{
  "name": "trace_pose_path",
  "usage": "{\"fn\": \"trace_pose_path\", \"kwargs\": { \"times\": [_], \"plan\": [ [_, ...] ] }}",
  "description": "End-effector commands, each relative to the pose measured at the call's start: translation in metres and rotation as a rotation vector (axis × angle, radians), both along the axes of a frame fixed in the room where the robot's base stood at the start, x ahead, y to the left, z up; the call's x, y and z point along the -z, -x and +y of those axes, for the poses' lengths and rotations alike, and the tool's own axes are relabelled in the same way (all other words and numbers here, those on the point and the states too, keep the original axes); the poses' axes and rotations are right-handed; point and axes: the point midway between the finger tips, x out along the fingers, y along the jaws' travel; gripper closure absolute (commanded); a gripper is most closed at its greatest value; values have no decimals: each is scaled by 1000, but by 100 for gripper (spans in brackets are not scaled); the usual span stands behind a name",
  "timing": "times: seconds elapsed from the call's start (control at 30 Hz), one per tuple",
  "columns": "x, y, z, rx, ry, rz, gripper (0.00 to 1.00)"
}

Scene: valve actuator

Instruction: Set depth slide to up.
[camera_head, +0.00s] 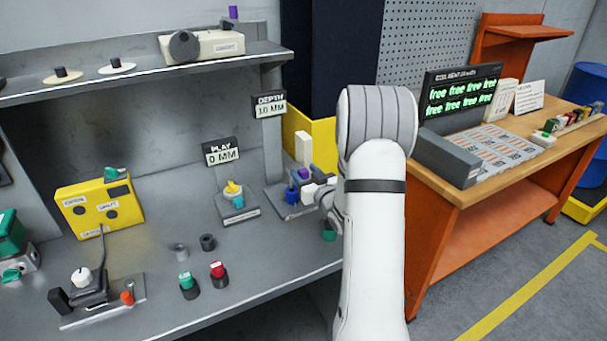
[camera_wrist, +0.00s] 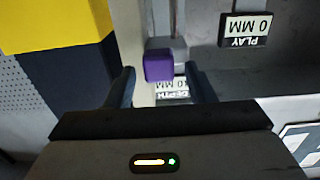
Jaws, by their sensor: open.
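The depth station (camera_head: 292,207) stands at the right end of the grey bench, with its sign (camera_head: 269,105) reading DEPTH 10 MM above it. The sign also shows upside down in the wrist view (camera_wrist: 172,93), partly hidden. A purple block (camera_wrist: 158,66), apparently the slide's knob, lies between my gripper's fingers in the wrist view; it also shows in the head view (camera_head: 304,173). My gripper (camera_wrist: 160,72) is open, with one finger on each side of the block and visible gaps. In the head view, my arm hides part of the station.
The PLAY station (camera_head: 237,205) reads 0 MM, left of the depth station. A yellow box (camera_head: 100,208) and small red and green knobs sit on the bench. A shelf (camera_head: 150,70) overhangs the back. An orange table (camera_head: 440,200) stands at right, with floor between.

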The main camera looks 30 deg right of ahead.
Motion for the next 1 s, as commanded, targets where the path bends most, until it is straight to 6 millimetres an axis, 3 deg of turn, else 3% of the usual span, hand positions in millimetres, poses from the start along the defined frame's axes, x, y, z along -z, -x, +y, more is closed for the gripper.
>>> {"fn": "trace_pose_path", "kwargs": {
  "times": [0.1, 0.7, 1.0],
  "plan": [
    [0, 0, 0, 0, 0, 0, 52],
    [0, 1, -1, 1, 0, 1, 100],
    [-3, 2, -4, 6, 0, 0, 100]
  ]
}}
